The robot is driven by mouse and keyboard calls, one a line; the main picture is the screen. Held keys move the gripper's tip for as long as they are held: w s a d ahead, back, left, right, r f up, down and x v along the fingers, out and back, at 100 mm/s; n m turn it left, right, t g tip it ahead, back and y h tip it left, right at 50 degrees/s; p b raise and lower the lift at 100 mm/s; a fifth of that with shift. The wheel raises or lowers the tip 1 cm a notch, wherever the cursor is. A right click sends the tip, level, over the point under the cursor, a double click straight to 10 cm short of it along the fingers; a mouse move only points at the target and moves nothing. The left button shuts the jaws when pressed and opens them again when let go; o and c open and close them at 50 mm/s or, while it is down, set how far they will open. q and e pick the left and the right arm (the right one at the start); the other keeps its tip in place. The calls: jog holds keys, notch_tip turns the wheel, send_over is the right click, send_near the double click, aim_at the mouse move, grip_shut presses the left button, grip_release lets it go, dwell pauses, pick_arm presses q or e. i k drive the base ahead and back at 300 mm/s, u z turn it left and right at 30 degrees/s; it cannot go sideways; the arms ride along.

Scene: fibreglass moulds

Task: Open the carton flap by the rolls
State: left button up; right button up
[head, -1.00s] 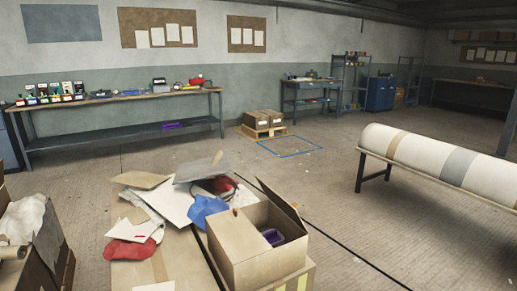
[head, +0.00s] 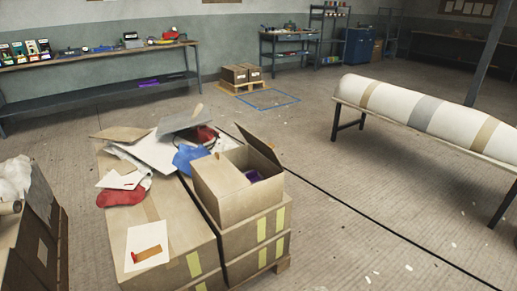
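At the lower left edge, a brown carton (head: 42,255) stands with a tall flap (head: 42,205) raised on its right side. White crumpled material (head: 14,178) and the end of a tan roll (head: 10,207) show beside that flap; the carton is partly cut off by the picture edge. Another open carton (head: 222,190) sits on stacked boxes near the middle. One of its flaps (head: 258,143) stands up at the back right, and something purple lies inside. Neither of my grippers is in view.
Stacked boxes (head: 172,236) carry loose sheets, a blue cloth (head: 188,157) and a red item (head: 121,197). A large wrapped roll (head: 428,112) lies on a stand at right. A workbench (head: 95,62) lines the left wall.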

aim_at(221, 176)
jog(key=z, duration=1.3)
jog(key=i, duration=1.1)
jog(key=u, duration=0.95)
jog(key=i, duration=0.7)
jog(key=u, duration=0.8)
